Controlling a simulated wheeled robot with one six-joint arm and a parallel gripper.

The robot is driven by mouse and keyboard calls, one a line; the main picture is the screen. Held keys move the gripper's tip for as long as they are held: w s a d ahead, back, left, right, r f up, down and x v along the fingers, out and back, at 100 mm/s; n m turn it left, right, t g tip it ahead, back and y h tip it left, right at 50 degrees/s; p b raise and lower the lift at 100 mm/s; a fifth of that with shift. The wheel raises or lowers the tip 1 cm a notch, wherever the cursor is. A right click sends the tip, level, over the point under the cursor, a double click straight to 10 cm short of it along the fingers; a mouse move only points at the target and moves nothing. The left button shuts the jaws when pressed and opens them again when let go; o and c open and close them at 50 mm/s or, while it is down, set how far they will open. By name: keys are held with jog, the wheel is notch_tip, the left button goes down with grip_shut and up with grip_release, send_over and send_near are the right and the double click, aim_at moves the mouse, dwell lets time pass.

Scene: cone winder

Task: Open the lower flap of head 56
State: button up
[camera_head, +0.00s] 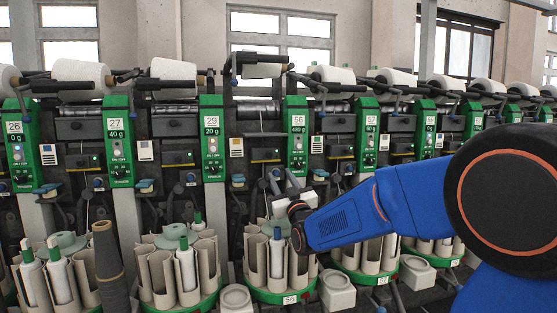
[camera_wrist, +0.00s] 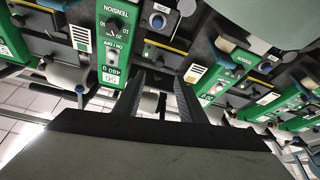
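Head 56 is marked by a green panel (camera_head: 298,140) with dials and a white number plate, right of centre in the head view. To its left sits a dark box with a yellow strip (camera_head: 265,156). I cannot tell for certain which part is the lower flap or how it stands. My gripper (camera_head: 283,180) is in front of the head, below this box and above the bobbin magazine. In the wrist view, tilted and upside down, the gripper (camera_wrist: 158,82) has its two dark fingers apart with nothing clearly held. A green panel with a tension dial (camera_wrist: 115,35) shows beyond them.
Round magazines with pale tubes stand below each head, one (camera_head: 272,292) labelled 56. Heads 29 (camera_head: 211,140) and 57 (camera_head: 368,140) flank it closely. White yarn cones (camera_head: 262,70) lie along the top. A tall dark cone (camera_head: 108,265) stands front left.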

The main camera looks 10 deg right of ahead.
aim_at(270, 157)
jog(key=x, duration=1.2)
jog(key=shift+d, duration=0.1)
grip_shut()
